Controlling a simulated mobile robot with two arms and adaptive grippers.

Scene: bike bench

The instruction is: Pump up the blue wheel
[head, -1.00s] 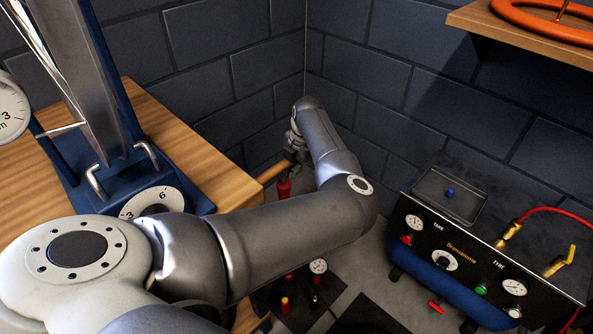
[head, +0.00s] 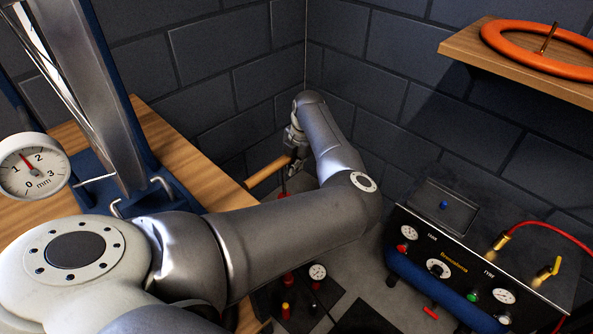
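My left gripper (head: 295,163) is near the wall corner beyond the bench. It appears shut on the end of a wooden pump handle (head: 266,172), though my arm hides part of the grip. A thin rod runs down from the handle to a red collar (head: 283,195). Below my forearm, on the floor, are a round gauge (head: 318,271) and red and yellow fittings, perhaps of the pump's base; my arm hides the part between. I cannot make out a blue wheel. My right gripper is not in view.
The wooden bench (head: 180,150) carries a blue stand (head: 157,207), a shiny metal piece and a dial gauge (head: 35,167). A blue compressor (head: 445,255) with gauges and a red hose stands at right. A shelf (head: 465,45) above it holds an orange ring (head: 555,65).

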